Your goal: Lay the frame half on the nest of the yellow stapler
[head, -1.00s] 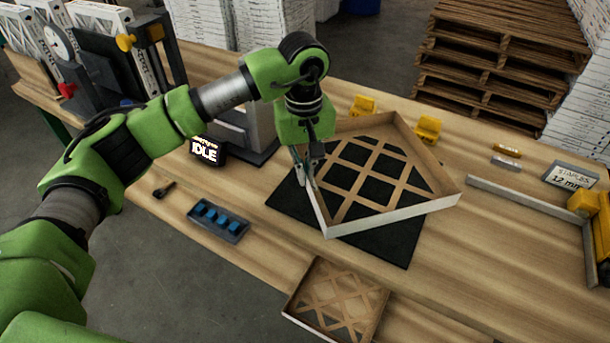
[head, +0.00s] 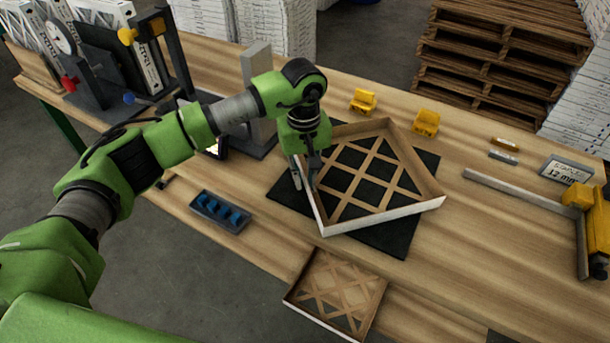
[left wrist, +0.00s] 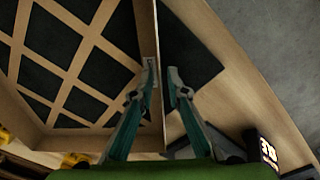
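The frame half (head: 386,217) is a shallow cardboard frame with white outer walls and a diagonal lattice. It appears to lie flat on the dark mat (head: 400,241) in mid-bench. My left gripper (head: 304,183) is at its left wall, one finger inside and one outside. In the left wrist view the fingers (left wrist: 162,72) straddle this wall (left wrist: 157,110), with a small gap on the outer side. The yellow stapler (head: 598,225) stands at the right edge, partly cut off, beside a grey L-shaped fence (head: 520,190). My right gripper is out of view.
A smaller lattice frame (head: 335,292) lies at the front edge. A blue-grey tray (head: 220,211) is at left. Two yellow holders (head: 425,122) stand behind the mat. A staples box (head: 566,171) is near the fence. Bench between mat and fence is clear.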

